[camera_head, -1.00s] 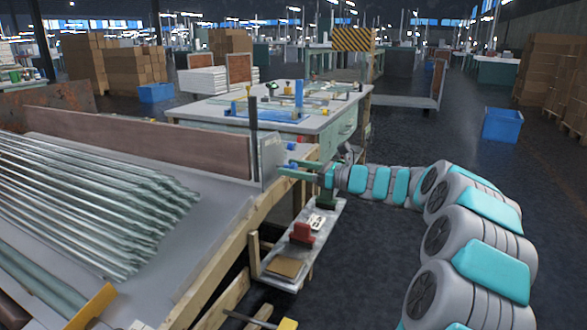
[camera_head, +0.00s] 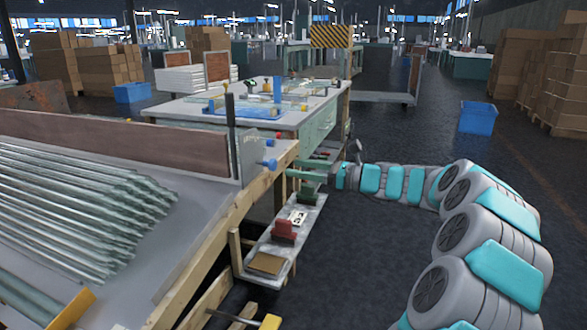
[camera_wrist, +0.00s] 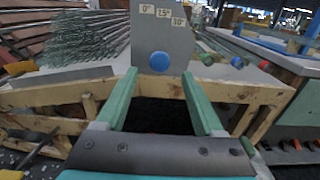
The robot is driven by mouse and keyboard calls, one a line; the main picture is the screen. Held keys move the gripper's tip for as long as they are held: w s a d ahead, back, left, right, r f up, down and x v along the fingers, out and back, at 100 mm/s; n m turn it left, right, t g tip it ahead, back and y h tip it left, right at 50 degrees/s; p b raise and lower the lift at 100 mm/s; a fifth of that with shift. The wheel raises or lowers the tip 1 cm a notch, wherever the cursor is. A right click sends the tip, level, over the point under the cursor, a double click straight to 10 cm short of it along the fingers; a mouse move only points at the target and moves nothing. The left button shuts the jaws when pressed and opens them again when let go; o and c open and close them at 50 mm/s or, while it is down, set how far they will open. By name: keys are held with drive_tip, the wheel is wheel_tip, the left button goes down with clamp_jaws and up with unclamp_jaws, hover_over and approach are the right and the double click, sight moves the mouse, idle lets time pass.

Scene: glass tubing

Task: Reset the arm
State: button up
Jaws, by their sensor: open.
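My gripper (camera_head: 308,178) is off the right end of the tube table, beside the wooden frame, at the end of my outstretched grey and teal arm. In the wrist view my gripper (camera_wrist: 158,103) has its two green fingers spread wide apart, with nothing between them. Ahead of the fingers stands a grey plate (camera_wrist: 176,38) with angle labels and a blue knob (camera_wrist: 159,62). The same plate (camera_head: 250,155) shows at the table's end in the head view.
A pile of glass tubes (camera_head: 75,215) lies on the table at left. A low shelf (camera_head: 285,250) with small items sits below the table edge. A workbench (camera_head: 320,110) stands behind, and a blue bin (camera_head: 478,117) at right. The floor at right is open.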

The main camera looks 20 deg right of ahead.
drive_tip(key=s+a+f+n+g+h, duration=0.15)
drive_tip(key=s+a+n+g, duration=0.3)
drive_tip(key=s+a, duration=0.45)
drive_tip(key=s+a+f+n+g+h, duration=0.1)
drive_tip(key=s+a+f+n+g, duration=0.25)
drive_tip(key=s+a+n, duration=0.4)
drive_tip(key=s+a+f+n+g+h, duration=0.2)
drive_tip(key=s+f+n, duration=0.1)
drive_tip(key=s, duration=0.5)
drive_tip(key=s+a+f+n+g+h, duration=0.2)
drive_tip(key=s+f+n+h, duration=0.1)
drive_tip(key=s, duration=0.5)
drive_tip(key=s+d+f+n+h, duration=0.3)
drive_tip(key=s+d, duration=0.3)
drive_tip(key=s, duration=0.2)
drive_tip(key=s+d+f+n+h, duration=0.3)
drive_tip(key=s+d, duration=0.3)
drive_tip(key=s, duration=0.2)
drive_tip(key=shift+s+d+f+n+h, duration=0.2)
drive_tip(key=shift+d+f+n+h, duration=0.15)
drive_tip(key=shift+n+h, duration=0.25)
